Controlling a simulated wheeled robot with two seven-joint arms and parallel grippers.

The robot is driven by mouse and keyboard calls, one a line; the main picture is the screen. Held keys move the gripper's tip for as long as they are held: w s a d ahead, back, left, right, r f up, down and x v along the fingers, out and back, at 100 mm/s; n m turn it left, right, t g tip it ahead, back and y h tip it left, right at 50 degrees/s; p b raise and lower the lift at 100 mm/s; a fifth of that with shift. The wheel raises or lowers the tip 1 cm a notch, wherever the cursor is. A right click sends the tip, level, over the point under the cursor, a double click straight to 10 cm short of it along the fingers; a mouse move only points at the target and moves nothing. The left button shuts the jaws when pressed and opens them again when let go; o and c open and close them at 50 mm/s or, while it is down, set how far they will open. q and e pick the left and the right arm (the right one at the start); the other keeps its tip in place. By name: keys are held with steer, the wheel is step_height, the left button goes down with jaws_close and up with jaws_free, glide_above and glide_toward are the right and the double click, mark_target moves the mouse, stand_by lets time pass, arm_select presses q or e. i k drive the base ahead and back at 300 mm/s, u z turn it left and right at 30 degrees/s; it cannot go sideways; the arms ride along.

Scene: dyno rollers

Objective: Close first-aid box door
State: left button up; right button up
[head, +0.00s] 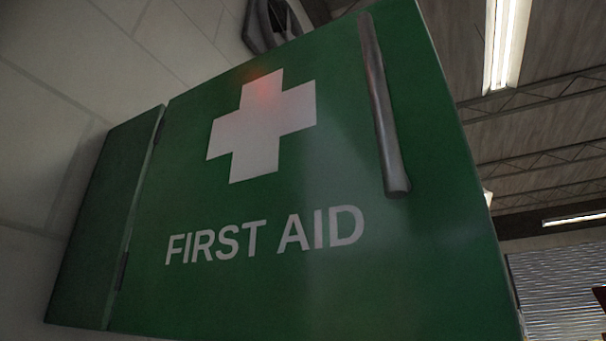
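The green first-aid box (100,225) is on the pale wall at the left and shows its side panel. Its green door (400,265) fills most of the view, with a white cross and "FIRST AID" lettering on its outer face. Hinges show along the seam on the door's left side. A grey bar handle (383,105) runs upright near the door's right edge. The inside of the box is hidden, and I cannot tell how far the door stands open. Neither of my grippers is in view.
A dark, angular object (268,22) shows above the top edge of the door; I cannot tell what it is. The pale wall (45,120) is at the left. Ceiling lights (507,40) and beams are at the right, beyond the door's edge, above a slatted surface (560,290).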

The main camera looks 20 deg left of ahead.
mark_target(324, 184)
steer(key=z, duration=0.5)
steer(key=k, duration=0.85)
steer(key=u, duration=1.15)
